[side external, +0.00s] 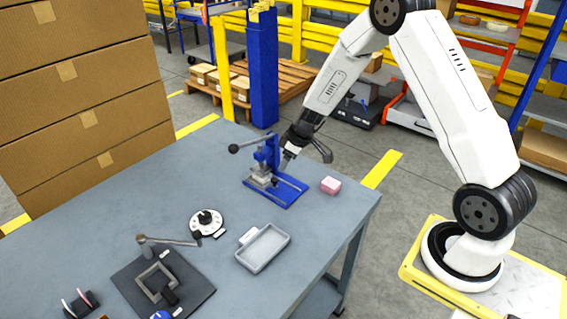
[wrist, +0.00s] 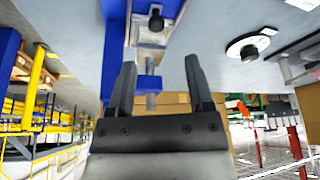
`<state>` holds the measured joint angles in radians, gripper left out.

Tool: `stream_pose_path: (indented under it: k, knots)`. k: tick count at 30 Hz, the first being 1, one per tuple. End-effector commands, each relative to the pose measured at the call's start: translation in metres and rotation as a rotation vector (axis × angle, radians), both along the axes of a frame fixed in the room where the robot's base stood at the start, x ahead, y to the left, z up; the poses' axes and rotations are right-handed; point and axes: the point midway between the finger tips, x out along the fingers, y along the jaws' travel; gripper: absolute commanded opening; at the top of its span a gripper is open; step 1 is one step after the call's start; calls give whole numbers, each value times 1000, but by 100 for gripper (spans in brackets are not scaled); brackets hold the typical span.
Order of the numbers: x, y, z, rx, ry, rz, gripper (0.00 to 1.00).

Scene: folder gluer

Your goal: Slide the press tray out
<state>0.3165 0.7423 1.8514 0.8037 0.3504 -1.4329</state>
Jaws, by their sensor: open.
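The blue press (side external: 265,168) stands near the back right of the grey table, with a black-knobbed lever pointing left and a blue base plate. Its grey metal parts sit low at the front of its column; I cannot clearly tell the press tray among them. My gripper (side external: 288,161) is open, just right of the press and close to it. In the wrist view my gripper (wrist: 160,66) has its two fingers apart, with a blue block and grey peg of the press (wrist: 152,86) showing between them. I cannot tell whether the fingers touch it.
A pink block (side external: 330,185) lies right of the press. A shallow grey tray (side external: 286,241), a white dial (side external: 206,221) and a dark lever fixture (side external: 187,300) are nearer the front. Stacked cardboard boxes (side external: 80,90) rise at left. The table's middle left is clear.

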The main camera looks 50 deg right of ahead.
Motion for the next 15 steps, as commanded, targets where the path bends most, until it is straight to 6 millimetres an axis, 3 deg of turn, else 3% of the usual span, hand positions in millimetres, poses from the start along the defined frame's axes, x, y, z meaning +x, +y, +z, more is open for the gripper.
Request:
stream_pose_path:
  k: [15]
  knots:
    - [6,-3,-10,-3,-7,10,67]
